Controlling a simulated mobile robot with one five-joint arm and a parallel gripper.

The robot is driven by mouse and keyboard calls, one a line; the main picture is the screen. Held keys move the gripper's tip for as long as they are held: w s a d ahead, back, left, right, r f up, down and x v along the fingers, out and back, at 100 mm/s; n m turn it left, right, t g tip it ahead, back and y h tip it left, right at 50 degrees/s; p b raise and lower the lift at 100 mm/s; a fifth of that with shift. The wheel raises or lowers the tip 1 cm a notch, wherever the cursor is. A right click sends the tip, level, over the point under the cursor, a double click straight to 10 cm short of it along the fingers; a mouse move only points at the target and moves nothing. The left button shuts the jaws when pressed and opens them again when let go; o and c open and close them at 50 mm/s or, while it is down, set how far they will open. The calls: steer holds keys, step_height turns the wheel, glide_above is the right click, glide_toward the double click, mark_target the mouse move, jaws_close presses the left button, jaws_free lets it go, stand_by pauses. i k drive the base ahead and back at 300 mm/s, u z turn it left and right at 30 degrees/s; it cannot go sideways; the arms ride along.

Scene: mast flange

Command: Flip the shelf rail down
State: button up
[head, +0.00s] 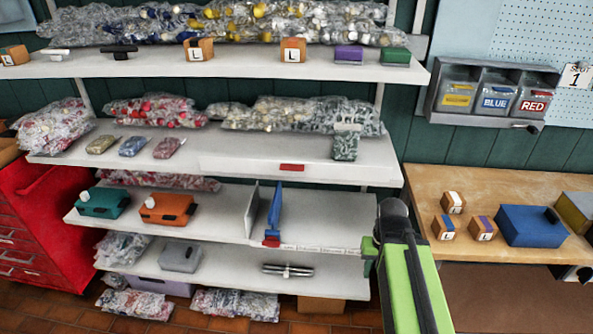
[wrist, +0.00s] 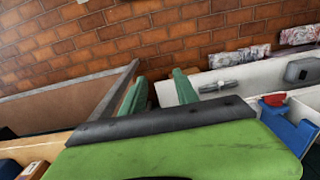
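A white front rail with a red tab (head: 291,167) runs along the right part of the second shelf's front edge and appears raised; I cannot tell its exact tilt. The third shelf (head: 330,215) has a thin printed strip (head: 320,248) along its front edge, beside a red piece at the foot of a blue upright divider (head: 274,210). My gripper (head: 371,247) is at the right end of that strip, below the rail. In the wrist view its two green fingers (wrist: 160,78) stand apart with nothing seen held between them. Contact with the shelf cannot be told.
A wooden workbench (head: 430,182) with a blue box (head: 533,226) and small labelled blocks stands right of my arm. Bagged goods and cases fill the shelves. A silver object (head: 288,270) lies on the bottom shelf, and a red drawer cabinet (head: 45,220) stands left.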

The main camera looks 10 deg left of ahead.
mark_target(209, 163)
steer(key=z, duration=1.95)
steer(key=k, duration=1.15)
steer(key=u, duration=1.9)
steer(key=i, duration=1)
steer(key=u, duration=0.05)
